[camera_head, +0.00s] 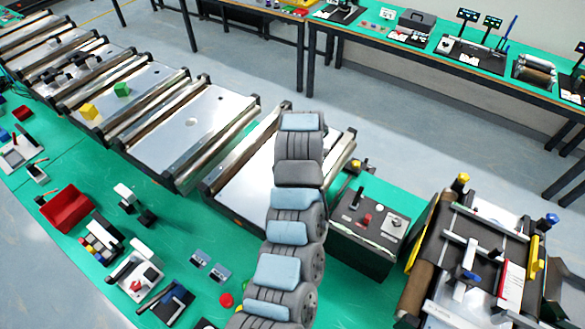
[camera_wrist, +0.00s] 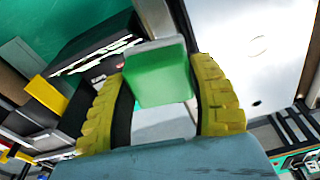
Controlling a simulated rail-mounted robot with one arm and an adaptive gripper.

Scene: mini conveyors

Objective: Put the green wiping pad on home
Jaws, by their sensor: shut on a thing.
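The green wiping pad (camera_wrist: 160,80) is a green block with a pale grey strip along its upper edge in the wrist view. It sits between the two yellow ribbed fingers of my gripper (camera_wrist: 163,82), which is shut on it. In the head view my own arm hides the gripper and the pad. The arm extends over the nearest conveyor (camera_head: 240,190). I cannot tell which spot is the pad's home.
A dark control box (camera_head: 368,222) stands right of the nearest conveyor. A roller machine (camera_head: 480,250) is farther right. A red bin (camera_head: 66,208) and small devices occupy the green table (camera_head: 190,235).

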